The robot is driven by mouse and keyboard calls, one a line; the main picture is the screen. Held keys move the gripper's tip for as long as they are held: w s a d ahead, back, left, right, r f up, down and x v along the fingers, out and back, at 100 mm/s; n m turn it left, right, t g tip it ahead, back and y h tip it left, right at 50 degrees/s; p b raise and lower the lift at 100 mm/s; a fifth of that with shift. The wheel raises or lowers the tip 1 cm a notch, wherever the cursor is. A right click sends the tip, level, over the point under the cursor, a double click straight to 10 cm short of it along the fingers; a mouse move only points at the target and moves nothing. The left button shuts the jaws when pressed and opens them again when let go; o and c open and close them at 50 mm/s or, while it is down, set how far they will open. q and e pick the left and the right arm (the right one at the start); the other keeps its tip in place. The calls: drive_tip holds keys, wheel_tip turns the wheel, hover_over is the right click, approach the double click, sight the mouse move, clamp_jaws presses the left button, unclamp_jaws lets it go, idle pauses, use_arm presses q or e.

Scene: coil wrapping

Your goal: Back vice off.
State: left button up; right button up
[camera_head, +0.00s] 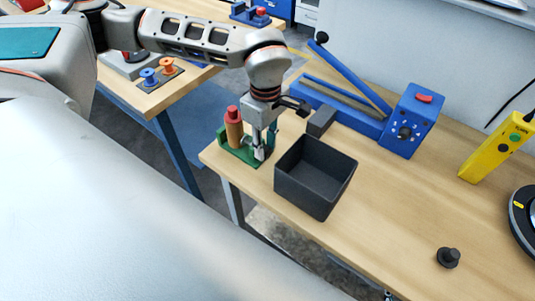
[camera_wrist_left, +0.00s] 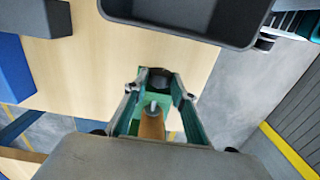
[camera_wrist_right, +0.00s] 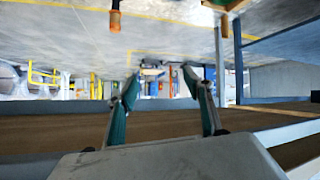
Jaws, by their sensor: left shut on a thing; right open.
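A small green stand (camera_head: 240,153) is at the near left corner of the wooden table, with a tan post (camera_head: 234,134) and a red cap (camera_head: 232,113). It may be the vice; I cannot be sure. My left gripper (camera_head: 264,147) points down over the stand's right side, shut on a part of it. In the left wrist view, a tan piece (camera_wrist_left: 152,127) with a grey metal tip shows between the fingers, above green. The fingers hide the exact grip. My right gripper (camera_wrist_right: 160,80) is open and empty, away from the table.
A dark open bin (camera_head: 315,175) stands right beside the left gripper. Behind are a dark block (camera_head: 321,121) and a blue machine (camera_head: 408,122) with a raised lever. A yellow device (camera_head: 495,146) and a black knob (camera_head: 448,257) are to the right. The table's middle is clear.

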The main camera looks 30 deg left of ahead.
use_arm(q)
drive_tip(key=shift+s+a+f+t+b, duration=0.1)
drive_tip(key=shift+s+f+t+b, duration=0.3)
drive_tip(key=shift+t+b, duration=0.7)
drive_tip(key=shift+s+a+f+t+b, duration=0.1)
drive_tip(key=shift+s+f+t+b, duration=0.3)
drive_tip(key=shift+b, duration=1.3)
drive_tip(key=shift+r, duration=0.2)
drive_tip(key=o, duration=0.7)
drive_tip(key=shift+r, duration=0.1)
drive_tip(key=shift+c, duration=0.2)
drive_tip(key=shift+w+r, duration=0.2)
